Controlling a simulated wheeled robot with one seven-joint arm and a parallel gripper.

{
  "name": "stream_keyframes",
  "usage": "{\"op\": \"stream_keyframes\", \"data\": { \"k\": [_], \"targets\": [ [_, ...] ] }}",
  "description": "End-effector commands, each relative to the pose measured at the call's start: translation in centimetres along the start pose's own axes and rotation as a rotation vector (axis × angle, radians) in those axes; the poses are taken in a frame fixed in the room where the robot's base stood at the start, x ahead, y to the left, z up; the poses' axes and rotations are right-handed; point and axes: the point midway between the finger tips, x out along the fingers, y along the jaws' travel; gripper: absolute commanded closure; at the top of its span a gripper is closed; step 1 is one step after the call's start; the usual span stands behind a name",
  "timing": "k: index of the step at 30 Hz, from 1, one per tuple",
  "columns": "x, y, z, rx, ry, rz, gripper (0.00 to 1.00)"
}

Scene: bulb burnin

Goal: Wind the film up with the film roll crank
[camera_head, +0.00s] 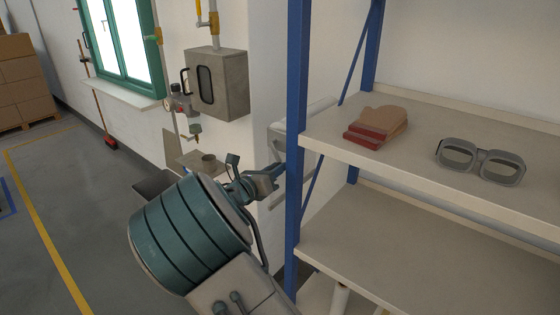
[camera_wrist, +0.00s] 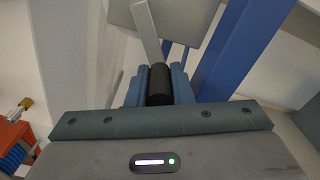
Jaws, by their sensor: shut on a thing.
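In the wrist view the black handle (camera_wrist: 160,84) of the film roll crank sits between the two blue fingers of my gripper (camera_wrist: 160,80), which is shut on it. The crank's flat pale arm (camera_wrist: 146,28) runs up from the handle, in front of a grey plate (camera_wrist: 175,14). In the head view my gripper (camera_head: 274,174) is beside the blue shelf post, low against the wall. A pale roll or holder (camera_head: 304,117) shows behind that post, partly hidden by it. The crank handle cannot be made out in the head view.
The blue shelf post (camera_head: 295,130) stands close to the right of my gripper. The upper shelf (camera_head: 420,150) holds work gloves (camera_head: 377,127) and grey goggles (camera_head: 481,160). A grey wall box (camera_head: 217,84) hangs to the left.

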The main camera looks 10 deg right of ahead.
Motion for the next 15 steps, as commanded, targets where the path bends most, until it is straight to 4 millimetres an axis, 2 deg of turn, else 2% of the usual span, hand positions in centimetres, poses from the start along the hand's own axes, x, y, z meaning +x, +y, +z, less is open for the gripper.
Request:
{"op": "stream_keyframes", "data": {
  "k": [10,11,12,13,15],
  "targets": [
    [0.07,-0.09,0.03,-0.009,-0.001,-0.001,1.00],
    [0.08,-0.10,0.03,-0.009,-0.001,-0.001,0.77],
    [0.09,-0.10,0.02,-0.009,-0.001,-0.001,0.66],
    [0.10,-0.11,0.02,-0.008,-0.001,-0.001,0.59],
    [0.14,-0.14,0.00,-0.008,0.000,-0.002,0.59]
  ]
}}
